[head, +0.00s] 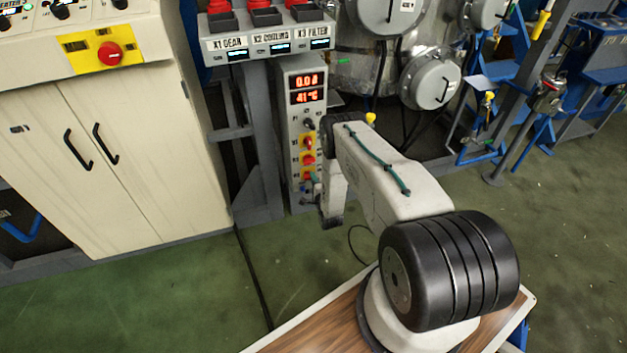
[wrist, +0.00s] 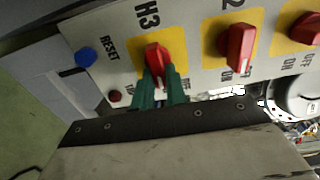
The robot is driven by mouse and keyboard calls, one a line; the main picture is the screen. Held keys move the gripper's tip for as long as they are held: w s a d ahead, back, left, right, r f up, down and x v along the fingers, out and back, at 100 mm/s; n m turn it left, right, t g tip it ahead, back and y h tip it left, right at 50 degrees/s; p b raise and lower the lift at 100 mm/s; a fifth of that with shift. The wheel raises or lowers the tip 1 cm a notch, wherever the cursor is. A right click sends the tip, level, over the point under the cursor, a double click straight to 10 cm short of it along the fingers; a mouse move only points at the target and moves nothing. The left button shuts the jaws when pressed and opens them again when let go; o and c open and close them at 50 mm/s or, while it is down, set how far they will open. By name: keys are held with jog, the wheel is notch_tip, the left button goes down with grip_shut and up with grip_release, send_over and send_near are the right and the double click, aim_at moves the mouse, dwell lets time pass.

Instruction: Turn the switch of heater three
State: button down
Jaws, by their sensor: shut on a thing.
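In the wrist view the heater three switch (wrist: 154,57) is a red knob on a yellow plate, beside the label H3 (wrist: 147,14). My gripper (wrist: 160,82) has green fingertips, and they are closed around this knob. The fingers cover the knob's lower part and some of its lettering. In the head view the grey control box (head: 303,130) shows red switches on yellow plates down its front. The lowest switch (head: 309,176) is near my gripper, which is mostly hidden there by my arm.
A second red switch (wrist: 238,45) and a third (wrist: 306,27) sit beside it on the panel. A blue reset button (wrist: 86,56) is to the left. The box display (head: 307,89) is lit. A white cabinet (head: 115,160) stands left; green floor between is clear.

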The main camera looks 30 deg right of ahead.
jog(key=c, duration=1.4)
grip_release()
jog(key=shift+c, duration=0.2)
jog(key=shift+s, duration=0.1)
jog(key=v, duration=0.7)
jog(key=shift+s, duration=0.3)
jog(key=shift+a, duration=0.1)
